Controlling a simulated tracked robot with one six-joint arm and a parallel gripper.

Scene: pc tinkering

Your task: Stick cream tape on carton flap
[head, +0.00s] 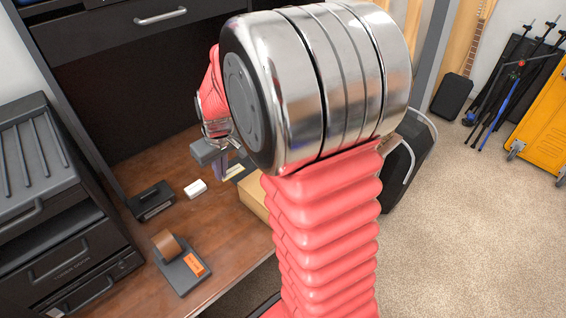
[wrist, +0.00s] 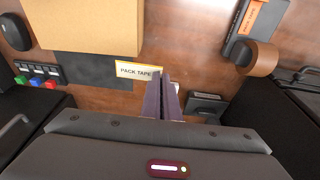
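The cream label strip (wrist: 139,72), edged in yellow and reading "PACK TAPE", shows in the wrist view at the edge of a dark flat piece. In the head view a small part of the cream strip (head: 233,177) shows beside my fingers. My gripper (wrist: 161,82) has two purple fingers close together, their tips at the strip's right end. I cannot tell whether they touch or pinch it. In the head view my gripper (head: 220,172) is low over the desk. The brown carton (wrist: 90,28) lies at upper left; in the head view, my arm mostly hides the carton (head: 252,196).
A dispenser (head: 183,268) with a brown tape roll (wrist: 262,58) stands on the desk. A dark box (head: 152,200) and a small white block (head: 195,188) sit near my gripper. A black drawer unit (head: 60,250) is at left. Bare desk lies in between.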

